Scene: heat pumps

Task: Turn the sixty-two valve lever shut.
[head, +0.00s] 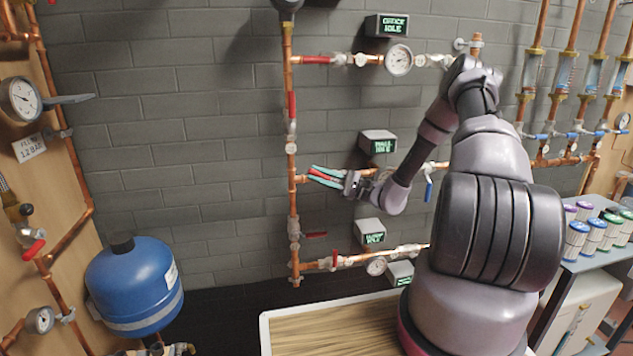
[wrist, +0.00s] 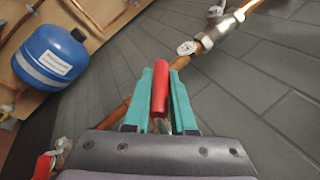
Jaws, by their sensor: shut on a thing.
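A red valve lever (wrist: 161,92) lies between the two teal fingers of my gripper (wrist: 165,76) in the wrist view. The fingers are shut on it. The lever slants across the direction of the copper pipe behind it. A round pale tag (wrist: 187,48) sits on the pipe just beyond the fingertips; its marking is too small to read. In the head view my gripper (head: 311,174) is at the middle branch pipe, just right of the vertical copper pipe (head: 293,215). A bit of the red lever (head: 325,176) shows between the fingers; the valve body is hidden.
A pressure gauge (head: 398,60) sits upper right. A blue tank (head: 135,284) stands at lower left. The grey wall left of the pipe is clear.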

